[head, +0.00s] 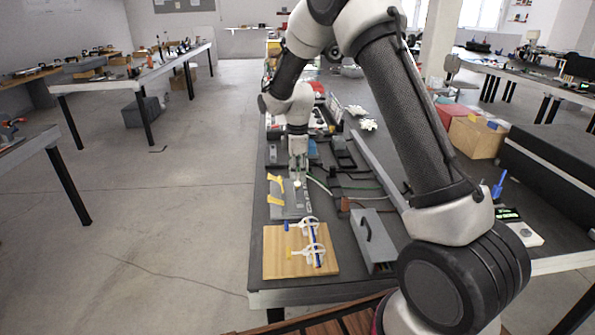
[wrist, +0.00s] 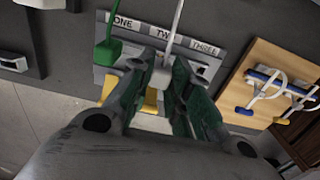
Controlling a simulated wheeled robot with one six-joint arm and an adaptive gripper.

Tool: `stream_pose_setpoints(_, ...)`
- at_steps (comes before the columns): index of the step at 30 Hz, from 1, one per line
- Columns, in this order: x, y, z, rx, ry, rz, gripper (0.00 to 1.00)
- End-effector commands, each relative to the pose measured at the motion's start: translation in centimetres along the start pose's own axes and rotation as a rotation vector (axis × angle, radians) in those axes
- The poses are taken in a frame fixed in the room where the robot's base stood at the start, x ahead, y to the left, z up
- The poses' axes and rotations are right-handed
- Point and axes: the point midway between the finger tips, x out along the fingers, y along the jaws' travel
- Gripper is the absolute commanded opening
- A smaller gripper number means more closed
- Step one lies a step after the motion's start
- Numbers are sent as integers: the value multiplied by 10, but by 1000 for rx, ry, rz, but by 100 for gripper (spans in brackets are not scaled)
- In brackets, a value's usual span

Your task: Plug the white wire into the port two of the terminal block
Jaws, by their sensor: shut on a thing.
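The grey terminal block (wrist: 118,31) shows in the wrist view with labels ONE, TWO and THREE. My gripper (wrist: 162,82) is shut on the white connector (wrist: 161,76) of the white wire (wrist: 175,28), in front of the port marked TWO. The wire rises away past the label. A green plug (wrist: 107,50) with a green wire sits at port one. Whether the white connector is in the port is hidden by the fingers. In the head view, the terminal block (head: 287,208) lies on the table below my gripper (head: 298,180).
A wooden board (head: 285,262) with white loops and blue pieces lies at the table's near end. A grey box (head: 373,243) stands right of it. Yellow tabs (head: 275,198) show on the block's left side. Wires (head: 345,183) run across the dark table (head: 262,165).

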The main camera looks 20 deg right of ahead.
Motion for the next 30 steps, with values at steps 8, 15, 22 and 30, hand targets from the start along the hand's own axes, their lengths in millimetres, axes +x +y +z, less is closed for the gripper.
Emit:
stream_pose_setpoints(8,8,0,0,0,0,-1,3)
stream_pose_setpoints(15,13,0,0,0,0,0,3)
stream_pose_setpoints(22,19,0,0,0,0,-1,3)
stream_pose_setpoints(30,19,0,0,0,0,0,44)
